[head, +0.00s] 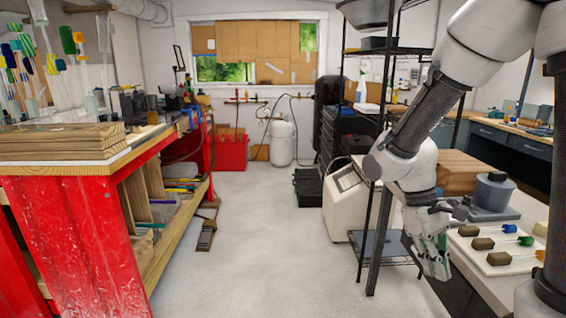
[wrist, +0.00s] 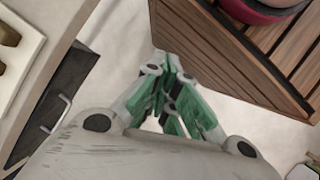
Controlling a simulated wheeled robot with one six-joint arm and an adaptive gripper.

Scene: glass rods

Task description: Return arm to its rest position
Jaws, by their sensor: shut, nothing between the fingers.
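My gripper (head: 434,264) hangs at the lower right in the head view, beside the left edge of the light worktop, with its fingers pointing down. In the wrist view the green-padded fingers of my gripper (wrist: 173,95) come together at their tips, shut and empty. My arm comes in from the upper right, bends at the elbow and drops to the wrist. A pale tray (head: 497,256) on the worktop holds several glass rods with coloured ends, set in brown blocks. The tray also shows at the left edge of the wrist view (wrist: 28,50).
A black wire shelf (head: 372,235) and a cream machine (head: 345,200) stand left of my gripper. A grey device (head: 492,195) stands behind the tray. A slatted wooden piece (wrist: 235,55) is close to the fingers in the wrist view. A red bench (head: 85,230) is left; the middle floor is clear.

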